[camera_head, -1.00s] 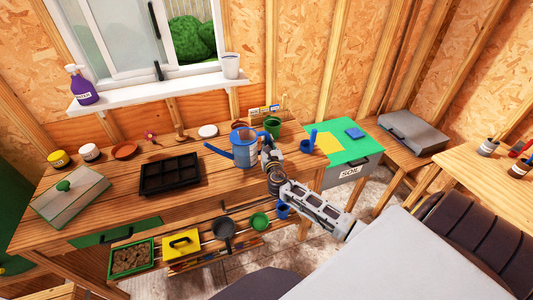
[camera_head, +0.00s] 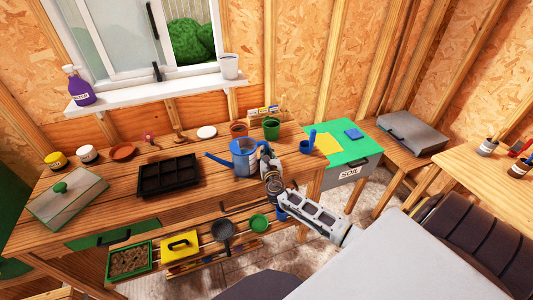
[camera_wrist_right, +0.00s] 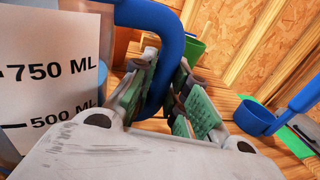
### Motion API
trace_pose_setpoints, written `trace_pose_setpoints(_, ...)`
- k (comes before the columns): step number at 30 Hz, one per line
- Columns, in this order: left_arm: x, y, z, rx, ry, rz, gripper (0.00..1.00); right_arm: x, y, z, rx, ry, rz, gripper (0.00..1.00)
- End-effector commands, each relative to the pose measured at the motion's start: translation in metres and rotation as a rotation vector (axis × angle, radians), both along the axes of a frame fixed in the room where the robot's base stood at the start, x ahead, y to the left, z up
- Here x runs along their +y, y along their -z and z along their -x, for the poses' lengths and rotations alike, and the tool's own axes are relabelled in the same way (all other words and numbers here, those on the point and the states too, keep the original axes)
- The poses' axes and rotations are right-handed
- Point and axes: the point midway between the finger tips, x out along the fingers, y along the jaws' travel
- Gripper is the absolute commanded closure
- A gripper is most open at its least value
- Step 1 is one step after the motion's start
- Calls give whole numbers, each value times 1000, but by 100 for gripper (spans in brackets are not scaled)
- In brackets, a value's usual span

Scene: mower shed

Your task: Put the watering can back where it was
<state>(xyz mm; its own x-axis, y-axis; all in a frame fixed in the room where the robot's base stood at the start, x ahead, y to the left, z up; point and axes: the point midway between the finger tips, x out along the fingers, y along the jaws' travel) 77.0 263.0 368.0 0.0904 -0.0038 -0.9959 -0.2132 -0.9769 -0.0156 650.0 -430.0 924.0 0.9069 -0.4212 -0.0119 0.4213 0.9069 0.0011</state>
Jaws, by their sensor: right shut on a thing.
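The watering can (camera_head: 243,160) is blue with a clear, marked body and a spout pointing left. It is upright at the bench's right part, in front of the terracotta and green pots. Whether its base touches the wood is hard to tell. My right gripper (camera_head: 266,156) is at its right side, shut on the blue handle. In the right wrist view the handle (camera_wrist_right: 163,75) passes between the green-padded fingers, and the can's white volume scale (camera_wrist_right: 45,85) fills the left. My left gripper is out of view.
A black seed tray (camera_head: 168,176) lies left of the can. The terracotta pot (camera_head: 238,130) and green pot (camera_head: 271,128) stand behind it. Bare bench lies between tray and can.

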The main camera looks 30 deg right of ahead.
Motion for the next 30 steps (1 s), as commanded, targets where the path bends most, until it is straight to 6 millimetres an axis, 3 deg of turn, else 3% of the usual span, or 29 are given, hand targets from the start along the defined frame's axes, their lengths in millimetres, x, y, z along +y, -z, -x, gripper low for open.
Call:
trace_pose_setpoints(14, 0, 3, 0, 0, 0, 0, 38, 0, 2, -1, -5, 0, -1, 100)
trace_pose_setpoints(15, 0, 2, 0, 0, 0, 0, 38, 0, 3, 0, 0, 0, 0, 78)
trace_pose_setpoints(19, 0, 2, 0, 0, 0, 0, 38, 0, 3, 0, 0, 0, 0, 62)
trace_pose_setpoints(30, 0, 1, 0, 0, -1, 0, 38, 0, 3, 0, 0, 0, 0, 62)
